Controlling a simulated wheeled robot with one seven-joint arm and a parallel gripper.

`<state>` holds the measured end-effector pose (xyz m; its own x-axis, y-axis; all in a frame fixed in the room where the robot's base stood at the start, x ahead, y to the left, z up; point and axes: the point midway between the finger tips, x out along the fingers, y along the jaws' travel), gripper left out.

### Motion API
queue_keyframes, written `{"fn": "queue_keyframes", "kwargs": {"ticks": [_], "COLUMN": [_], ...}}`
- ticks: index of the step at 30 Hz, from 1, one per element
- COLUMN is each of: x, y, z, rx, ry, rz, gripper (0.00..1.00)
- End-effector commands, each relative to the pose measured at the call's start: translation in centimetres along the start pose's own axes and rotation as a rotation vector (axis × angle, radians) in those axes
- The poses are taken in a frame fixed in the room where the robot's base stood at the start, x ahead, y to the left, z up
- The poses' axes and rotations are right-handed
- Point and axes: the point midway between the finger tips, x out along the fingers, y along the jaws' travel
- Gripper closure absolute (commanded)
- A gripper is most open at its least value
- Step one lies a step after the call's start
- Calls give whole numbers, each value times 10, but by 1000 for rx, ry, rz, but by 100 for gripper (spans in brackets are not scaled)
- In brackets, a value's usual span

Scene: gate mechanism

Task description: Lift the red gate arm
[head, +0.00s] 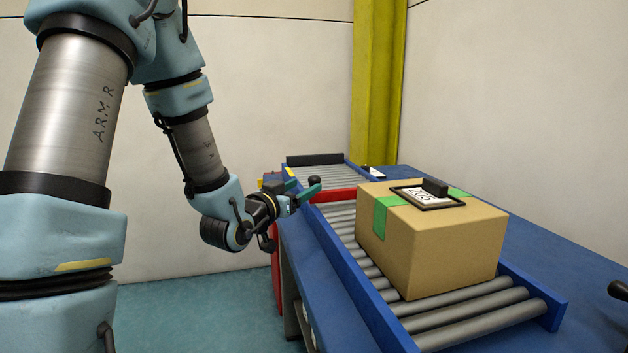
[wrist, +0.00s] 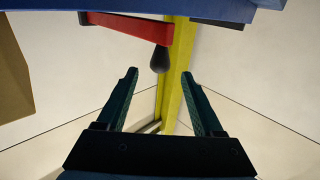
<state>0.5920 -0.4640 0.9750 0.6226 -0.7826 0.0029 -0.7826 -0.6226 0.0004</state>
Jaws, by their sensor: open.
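The red gate arm (head: 336,195) lies across the roller conveyor in the head view, roughly level. A black knob (head: 314,180) is at its near-left end. In the wrist view the red gate arm (wrist: 125,28) runs across the top, with the dark knob (wrist: 160,60) sticking out from its end. My gripper (head: 307,191) is beside the knob at the conveyor's left edge. In the wrist view my gripper (wrist: 159,73) is open, its two greenish fingers apart. The knob shows in line with the gap, around the fingertips; I cannot tell whether it is between them.
A cardboard box (head: 430,245) with green tape and a framed label sits on the rollers, nearer than the gate arm. The conveyor (head: 375,313) has blue side rails and stands on a blue table (head: 540,250). A yellow post (head: 377,90) stands behind.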

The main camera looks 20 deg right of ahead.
Motion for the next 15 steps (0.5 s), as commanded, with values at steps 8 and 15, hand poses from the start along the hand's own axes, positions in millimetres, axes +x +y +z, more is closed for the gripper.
{"fn": "queue_keyframes", "kwargs": {"ticks": [8,15], "x": [52,85], "y": [0,0], "z": [-2,-1], "rx": [0,-1], "ry": [-1,-2], "rz": [0,-1], "gripper": [31,31]}}
